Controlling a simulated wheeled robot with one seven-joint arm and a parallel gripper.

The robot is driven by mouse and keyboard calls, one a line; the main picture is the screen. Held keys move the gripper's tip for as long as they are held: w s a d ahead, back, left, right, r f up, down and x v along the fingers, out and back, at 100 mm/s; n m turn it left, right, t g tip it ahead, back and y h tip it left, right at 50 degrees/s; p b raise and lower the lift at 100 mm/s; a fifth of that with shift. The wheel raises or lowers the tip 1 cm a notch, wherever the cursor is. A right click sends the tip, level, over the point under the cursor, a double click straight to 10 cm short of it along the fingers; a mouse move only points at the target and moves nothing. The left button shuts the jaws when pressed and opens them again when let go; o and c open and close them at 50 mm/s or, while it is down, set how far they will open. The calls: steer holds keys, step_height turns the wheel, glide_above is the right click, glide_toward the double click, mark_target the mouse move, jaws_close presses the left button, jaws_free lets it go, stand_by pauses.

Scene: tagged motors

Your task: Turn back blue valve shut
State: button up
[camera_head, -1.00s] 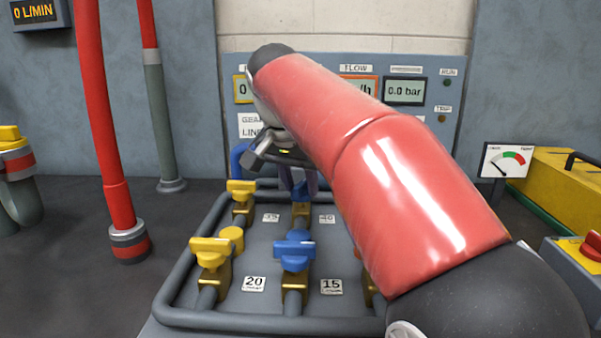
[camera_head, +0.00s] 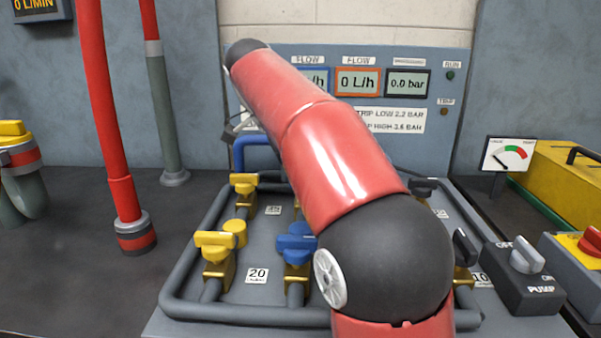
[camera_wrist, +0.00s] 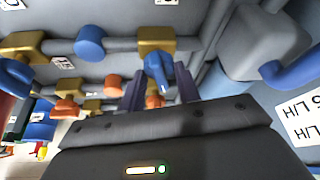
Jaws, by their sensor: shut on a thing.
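The back blue valve shows in the wrist view as a blue handle (camera_wrist: 158,70) on a brass body (camera_wrist: 155,47) set in a grey pipe. My gripper (camera_wrist: 160,77) has its two dark purple fingers on either side of this handle and is shut on it. The handle appears to lie mostly across the pipe, a little tilted; its exact angle is hard to tell. In the head view my arm hides the back blue valve and my fingers. The front blue valve (camera_head: 297,243) stands nearer, partly behind my arm.
Yellow valves (camera_head: 215,245) stand left of the blue ones, and a black-handled valve (camera_head: 464,247) stands right. A pump switch (camera_head: 525,262) is further right. The panel shows an orange-framed flow display (camera_head: 358,82) at 0 L/h and a pressure display (camera_head: 408,83) at 0.0 bar.

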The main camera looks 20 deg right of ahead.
steer(key=shift+w+m+g, duration=0.1)
steer(key=shift+m+g, duration=0.5)
steer(key=shift+m, duration=0.8)
steer(key=o, duration=1)
steer(key=shift+c, duration=0.2)
